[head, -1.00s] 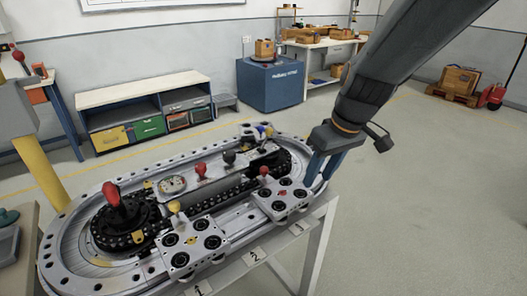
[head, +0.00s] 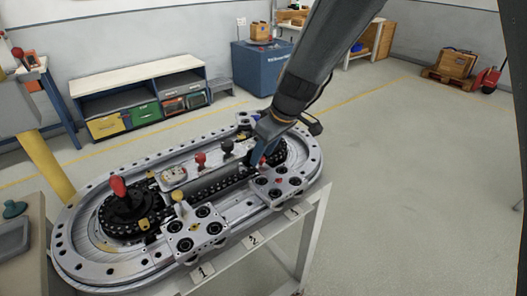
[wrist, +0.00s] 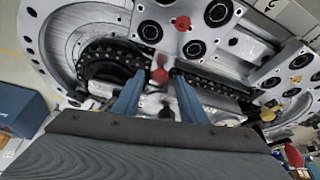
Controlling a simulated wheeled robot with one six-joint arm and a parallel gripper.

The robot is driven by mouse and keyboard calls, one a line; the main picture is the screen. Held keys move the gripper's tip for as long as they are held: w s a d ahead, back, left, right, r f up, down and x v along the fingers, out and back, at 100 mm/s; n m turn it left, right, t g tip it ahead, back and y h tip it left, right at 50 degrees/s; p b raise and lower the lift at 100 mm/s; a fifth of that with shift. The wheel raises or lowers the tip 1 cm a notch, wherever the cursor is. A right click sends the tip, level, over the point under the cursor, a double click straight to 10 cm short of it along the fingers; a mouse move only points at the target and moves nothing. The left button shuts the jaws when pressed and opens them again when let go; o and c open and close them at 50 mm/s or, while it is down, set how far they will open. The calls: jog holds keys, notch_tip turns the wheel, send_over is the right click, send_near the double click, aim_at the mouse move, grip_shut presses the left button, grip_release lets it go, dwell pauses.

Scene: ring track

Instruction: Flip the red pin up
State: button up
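The red pin (wrist: 160,75) has a small red round head. In the wrist view it stands between the two fingertips of my gripper (wrist: 158,80), with gaps showing at its sides. My gripper is open. In the head view my gripper (head: 260,158) reaches down at the back edge of the right carriage plate (head: 279,187), and its blue fingers mostly hide the pin (head: 263,160). The plate has black round holes and a red mark (wrist: 182,23) at its middle. The pin's lower part is not clear.
The oval metal track (head: 75,235) lies on a stand with number labels. A left plate has a yellow knob (head: 177,196). A red lever (head: 201,159), a black knob (head: 227,146) and a large red handle (head: 118,187) stand up from the track.

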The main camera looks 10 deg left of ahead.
jog(key=shift+f, duration=0.1)
grip_shut()
jog(key=shift+r, duration=1)
grip_release()
jog(key=b+v, duration=0.1)
jog(key=v, duration=0.6)
jog(key=shift+d+r+b, duration=0.15)
jog(key=shift+r+b, duration=0.2)
jog(key=shift+b, duration=0.05)
jog(key=s+d+f+m+h, duration=0.1)
jog(key=s+d+f+m, duration=0.2)
jog(key=d, duration=0.7)
jog(key=s+d+f+m+h, duration=0.1)
jog(key=s+d+f+m, duration=0.3)
jog(key=d, duration=0.6)
jog(key=s+d+f+m+g+h, duration=0.1)
jog(key=s+d+f+m+h, duration=0.1)
jog(key=s+d+f+m, duration=0.2)
jog(key=s+d+m, duration=0.1)
jog(key=s+d, duration=0.2)
jog(key=d, duration=0.2)
jog(key=shift+s+d, duration=0.25)
jog(key=shift+d, duration=0.15)
